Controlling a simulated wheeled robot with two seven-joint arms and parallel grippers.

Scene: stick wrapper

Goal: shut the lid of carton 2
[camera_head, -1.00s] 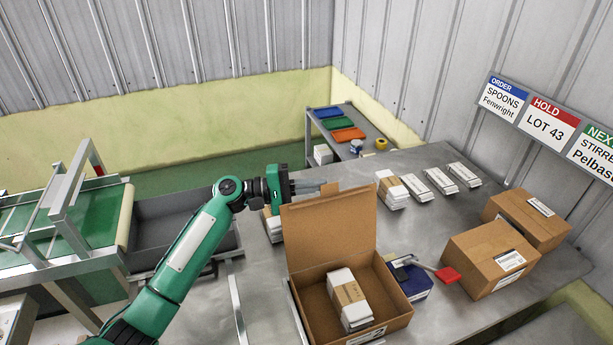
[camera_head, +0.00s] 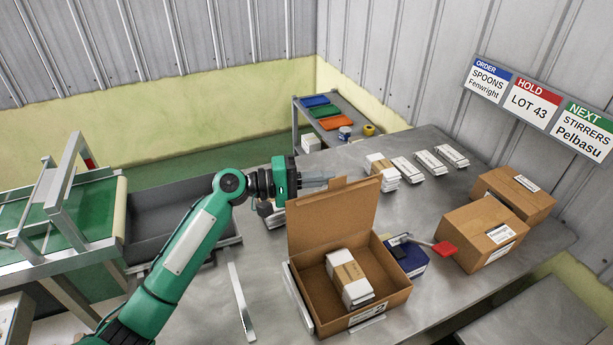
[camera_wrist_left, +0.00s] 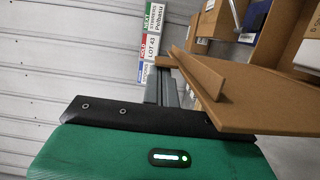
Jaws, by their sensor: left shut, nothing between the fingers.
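Carton 2 (camera_head: 385,313) is an open brown box on the steel table, with a "2" label on its front. Its lid (camera_head: 330,222) stands up at the back, with a small tab on its top edge. A banded white stack (camera_head: 347,277) lies inside. My left gripper (camera_head: 326,180) is shut and empty, its fingers just behind the lid's top edge near the tab. In the left wrist view the lid (camera_wrist_left: 245,98) fills the right side, close beside the shut fingers (camera_wrist_left: 160,88); I cannot tell whether they touch. My right gripper is not in view.
A blue box with a red-ended tool (camera_head: 408,256) stands right of carton 2. Two closed cartons (camera_head: 478,236) stand further right. Several white stacks (camera_head: 408,168) lie at the back. A conveyor (camera_head: 70,220) and grey bin (camera_head: 165,212) are at left.

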